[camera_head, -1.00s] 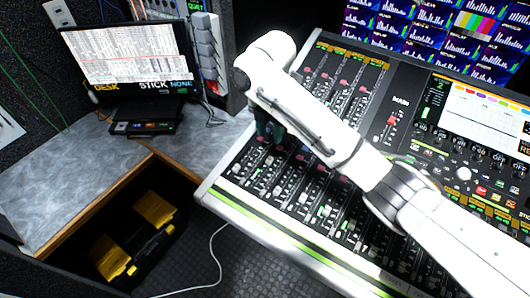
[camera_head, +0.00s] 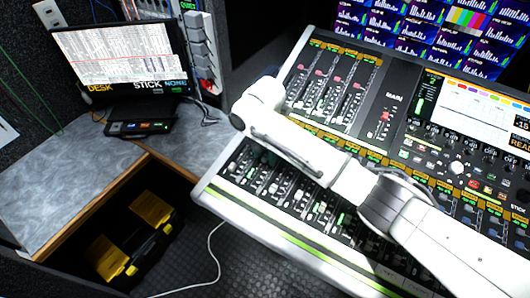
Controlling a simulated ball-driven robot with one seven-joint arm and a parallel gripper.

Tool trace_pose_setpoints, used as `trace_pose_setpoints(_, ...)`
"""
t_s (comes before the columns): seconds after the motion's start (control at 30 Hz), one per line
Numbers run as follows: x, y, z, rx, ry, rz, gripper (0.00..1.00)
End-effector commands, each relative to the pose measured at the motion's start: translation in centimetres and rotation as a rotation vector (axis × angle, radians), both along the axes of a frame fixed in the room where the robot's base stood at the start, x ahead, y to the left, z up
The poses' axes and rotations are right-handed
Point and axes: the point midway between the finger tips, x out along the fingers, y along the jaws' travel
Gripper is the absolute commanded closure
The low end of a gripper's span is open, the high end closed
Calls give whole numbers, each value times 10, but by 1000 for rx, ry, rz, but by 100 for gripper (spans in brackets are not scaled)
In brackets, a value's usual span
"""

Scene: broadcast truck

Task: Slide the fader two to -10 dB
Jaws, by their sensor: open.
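The mixing console (camera_head: 255,224) fills the right half of the view, tilted, with a light front edge and a green stripe. A lower bank of faders (camera_head: 291,192) runs along its front left. An upper bank with pink and red caps (camera_head: 357,85) lies behind it. The strip numbers and dB marks are too small to read, so I cannot single out fader two or its setting. My gripper (camera_head: 259,155) is a small dark patch below my white wrist, over the left end of the lower bank. It is open, its tips mostly hidden. Contact with a fader cannot be told.
A black and yellow case (camera_head: 135,235) sits below, and a white cable (camera_head: 215,255) lies on the floor. Monitors (camera_head: 415,30) stand behind the console. My arm crosses the console and hides its middle.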

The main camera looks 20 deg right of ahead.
Motion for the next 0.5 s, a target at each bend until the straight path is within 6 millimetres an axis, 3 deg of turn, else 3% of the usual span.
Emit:
trace_pose_setpoints(0.17,0,0,0,0,0,0,59)
trace_pose_setpoints(0.5,0,0,0,0,0,0,92)
